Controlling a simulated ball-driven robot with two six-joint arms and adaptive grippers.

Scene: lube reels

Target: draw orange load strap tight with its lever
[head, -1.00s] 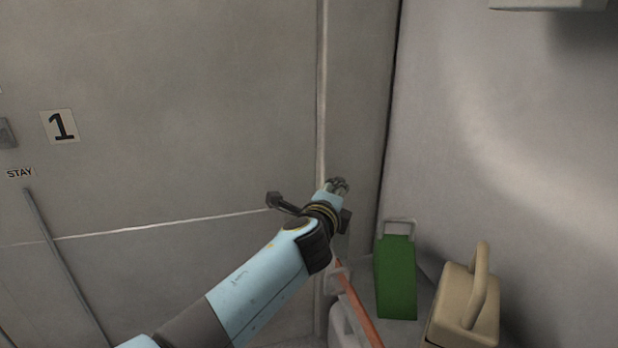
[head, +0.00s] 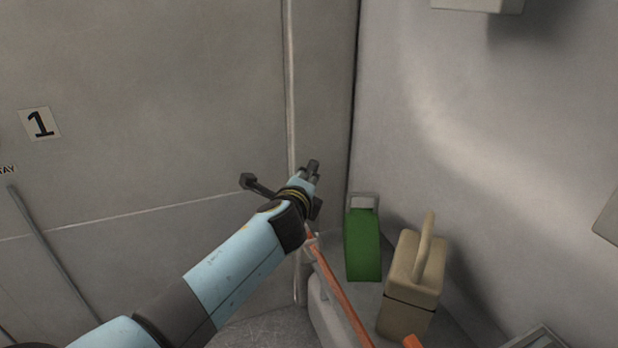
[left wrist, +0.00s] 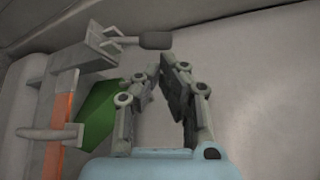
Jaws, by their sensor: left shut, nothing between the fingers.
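The orange strap (head: 338,290) runs down and to the right over a pale box-like body in the head view. It also shows at the left of the left wrist view (left wrist: 62,110). A grey metal fitting (left wrist: 95,52) sits at the strap's upper end, with a lever ending in a dark grip (left wrist: 155,41). In the head view my arm partly hides this fitting. My left gripper (head: 312,167) is shut and empty. In the left wrist view its fingertips (left wrist: 160,70) meet just below the dark grip, apart from it as far as I can tell. My right gripper is out of view.
A green canister (head: 363,243) and a beige jug (head: 412,275) with a handle stand right of the strap, close to the wall. A wall corner is behind my gripper. A panel marked 1 (head: 40,123) is at left. Another orange piece (head: 411,341) shows at the bottom edge.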

